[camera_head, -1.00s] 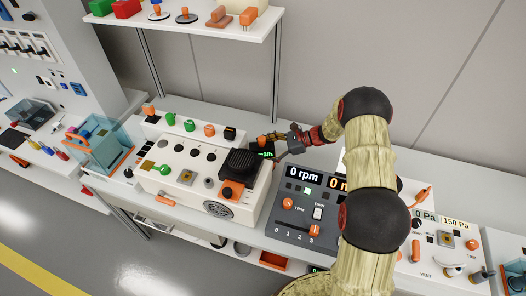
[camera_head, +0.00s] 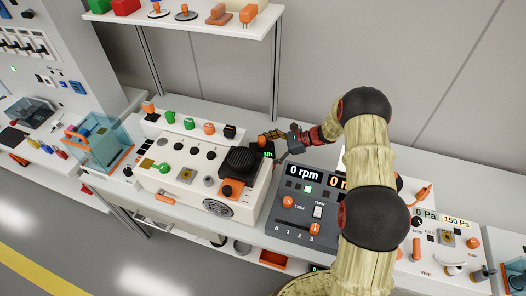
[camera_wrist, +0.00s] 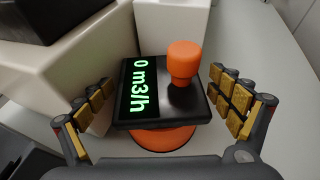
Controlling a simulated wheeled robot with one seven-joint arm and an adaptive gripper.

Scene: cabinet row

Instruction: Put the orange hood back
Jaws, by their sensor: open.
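The thing with an orange knob (camera_wrist: 184,62) on top has a black tilted block (camera_wrist: 190,100) with a green "0 m3/h" readout and a round orange part (camera_wrist: 160,138) below it. I cannot tell for sure that this is the orange hood. My gripper (camera_wrist: 163,88) is open, with its yellow-padded fingers on the left and right of the block, apart from it. In the head view my gripper (camera_head: 269,139) is at the back right of the white bench unit (camera_head: 160,182), and my fingers partly hide the orange-knobbed thing.
A black ribbed block (camera_head: 240,161) stands on the white unit just left of my gripper. Several coloured knobs (camera_head: 189,124) line its back. A grey rpm panel (camera_head: 300,208) is at the right. A shelf (camera_head: 190,28) with objects hangs above.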

